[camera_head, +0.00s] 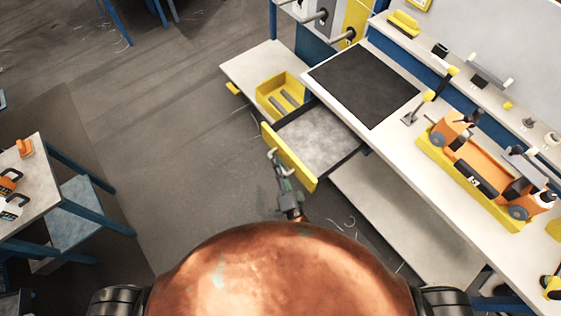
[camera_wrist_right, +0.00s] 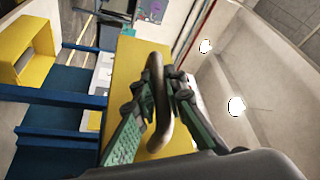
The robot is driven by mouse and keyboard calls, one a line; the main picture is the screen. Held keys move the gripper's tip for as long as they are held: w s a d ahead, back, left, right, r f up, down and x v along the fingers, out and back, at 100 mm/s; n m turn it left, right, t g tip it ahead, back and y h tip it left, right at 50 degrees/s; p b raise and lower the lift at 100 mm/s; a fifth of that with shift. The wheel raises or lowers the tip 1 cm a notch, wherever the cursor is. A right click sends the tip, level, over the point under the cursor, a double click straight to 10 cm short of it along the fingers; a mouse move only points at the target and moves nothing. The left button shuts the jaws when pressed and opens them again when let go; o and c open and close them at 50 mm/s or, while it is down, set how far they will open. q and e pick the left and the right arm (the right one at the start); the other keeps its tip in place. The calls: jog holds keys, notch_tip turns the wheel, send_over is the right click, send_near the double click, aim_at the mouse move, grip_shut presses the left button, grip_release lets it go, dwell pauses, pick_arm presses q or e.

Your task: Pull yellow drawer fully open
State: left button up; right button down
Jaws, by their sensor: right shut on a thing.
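The yellow drawer (camera_head: 288,157) is under the workbench top and stands well out from it in the head view. Its grey inside (camera_head: 318,138) shows and looks empty. My right gripper (camera_head: 279,168) is at the outer face of its yellow front. In the right wrist view the yellow drawer front (camera_wrist_right: 131,75) fills the middle. A curved handle (camera_wrist_right: 158,100) stands out from it, and my right gripper (camera_wrist_right: 160,90) is shut on this handle, with a finger on either side. My left gripper is not in view.
The workbench (camera_head: 395,122) carries a black mat (camera_head: 364,84) and an orange device in a yellow tray (camera_head: 455,180). A yellow bin (camera_head: 268,98) sits on a lower shelf beside the drawer. A side table (camera_head: 45,190) stands at left. The floor between is clear.

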jog(key=shift+s+a+f, duration=0.15)
jog(key=shift+a, duration=0.1)
jog(key=c, duration=2.2)
grip_release()
jog(key=shift+o, duration=1.2)
jog(key=shift+s+d, duration=0.1)
jog(key=v, duration=1.1)
jog(key=shift+s+d, duration=0.2)
jog(key=shift+s, duration=0.15)
jog(key=shift+f, duration=0.1)
